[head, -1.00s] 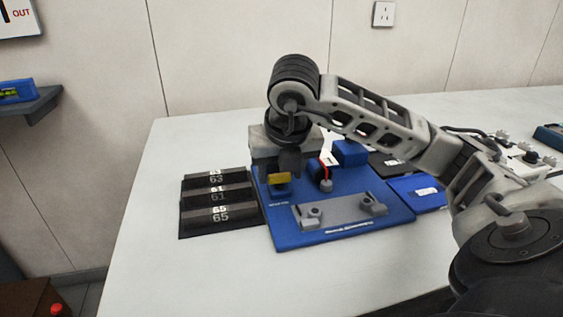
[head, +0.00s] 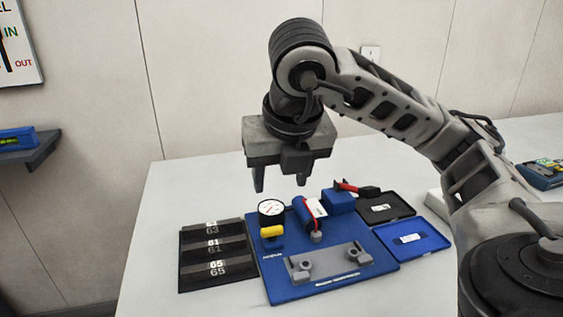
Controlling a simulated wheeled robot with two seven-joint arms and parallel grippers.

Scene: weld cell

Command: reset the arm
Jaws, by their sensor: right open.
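My right arm comes in from the right in the head view. Its gripper (head: 280,182) points down, open and empty, above the back of the blue fixture board (head: 330,286). The fingertips are apart from the things on the board. On the board stand a round white-faced gauge (head: 271,209), a yellow piece (head: 271,231), a blue cylinder with a white label (head: 304,215), a blue block (head: 338,201) and a grey bracket (head: 331,265). My left gripper is not in view.
A black rack (head: 216,255) numbered 63, 61, 65 lies left of the board. A red-and-black tool (head: 357,189), a black tray (head: 386,207) and a blue tray (head: 413,239) lie to the right. The white table (head: 160,220) is clear at left.

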